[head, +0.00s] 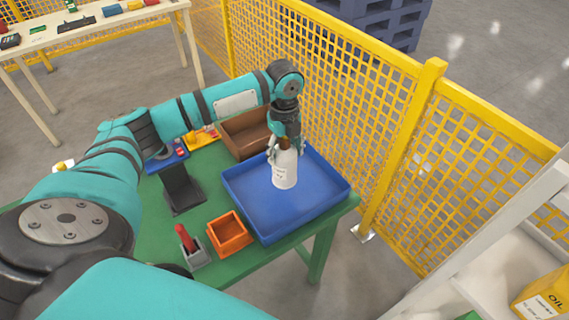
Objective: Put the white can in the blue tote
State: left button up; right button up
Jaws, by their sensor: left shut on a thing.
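The white can (285,172) is in my left gripper (285,148), which comes down from above and is shut on its upper part. The can looks upright and has a printed label. The blue tote (318,205) lies on the green table, and the can appears over or inside its left-back part. I cannot tell whether the can's bottom touches the tote floor. My right gripper is not in view.
A brown box (246,134) stands behind the tote. An orange bin (230,234), a grey holder with a red item (192,246) and a black stand (181,188) are to its left. A yellow mesh fence (340,90) runs close behind the table (152,210).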

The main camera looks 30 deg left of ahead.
pick_arm(q)
notch_tip(320, 180, down, 4)
jog(key=shift+f+p, duration=0.25)
jog(key=shift+p, duration=0.2)
jog(key=shift+f, duration=0.35)
jog(key=o, duration=1.7)
notch_tip(320, 180, up, 12)
jog(key=shift+d+r+b, duration=0.1)
jog(key=shift+b, duration=1.1)
